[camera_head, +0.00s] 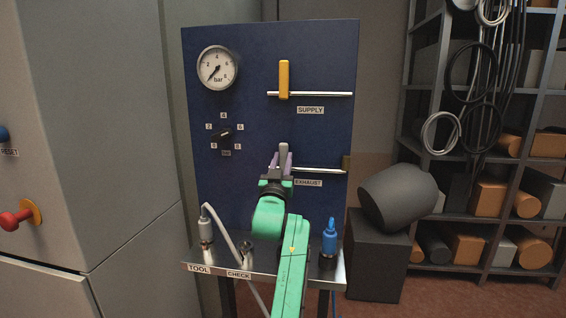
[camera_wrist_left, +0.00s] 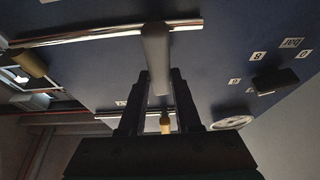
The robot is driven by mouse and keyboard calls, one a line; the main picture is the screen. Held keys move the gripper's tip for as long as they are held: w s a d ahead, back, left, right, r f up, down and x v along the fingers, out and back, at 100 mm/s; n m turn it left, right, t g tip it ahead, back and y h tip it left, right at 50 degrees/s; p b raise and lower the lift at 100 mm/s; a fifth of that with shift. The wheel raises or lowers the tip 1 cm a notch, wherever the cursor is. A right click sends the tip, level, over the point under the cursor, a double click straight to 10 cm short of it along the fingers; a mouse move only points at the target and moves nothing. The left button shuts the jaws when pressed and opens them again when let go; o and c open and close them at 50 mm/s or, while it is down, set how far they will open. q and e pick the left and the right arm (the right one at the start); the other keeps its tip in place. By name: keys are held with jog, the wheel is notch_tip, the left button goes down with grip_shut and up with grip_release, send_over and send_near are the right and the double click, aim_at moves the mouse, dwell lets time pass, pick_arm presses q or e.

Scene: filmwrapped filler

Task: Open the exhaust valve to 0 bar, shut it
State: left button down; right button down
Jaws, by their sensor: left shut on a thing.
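The exhaust valve's grey lever (camera_head: 283,149) stands upright, across its horizontal pipe (camera_head: 325,170) on the blue panel, above the EXHAUST label (camera_head: 308,183). My left gripper (camera_head: 279,161) is shut on the lever, one finger on each side. The grey lever (camera_wrist_left: 156,58) also shows between the fingers of my left gripper (camera_wrist_left: 158,92) in the left wrist view. The pressure gauge (camera_head: 217,67) has its needle pointing to the lower left, near the bottom of the scale, about 0. My right gripper is not in view.
The yellow supply lever (camera_head: 284,80) stands upright across its pipe above. A black selector knob (camera_head: 225,133) is left of my gripper. The shelf (camera_head: 262,262) below holds a hosed grey tool (camera_head: 206,230) and a blue fitting (camera_head: 329,238). A dark drum (camera_head: 398,197) stands at right.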

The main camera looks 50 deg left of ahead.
pick_arm(q)
jog(key=shift+f, duration=0.1)
jog(key=c, duration=0.6)
grip_release()
jog(key=b+v, duration=0.4)
jog(key=v, duration=1)
jog(key=shift+s+b, duration=0.25)
jog(key=shift+b, duration=0.05)
jog(key=shift+d+f, duration=0.1)
jog(key=shift+f, duration=0.05)
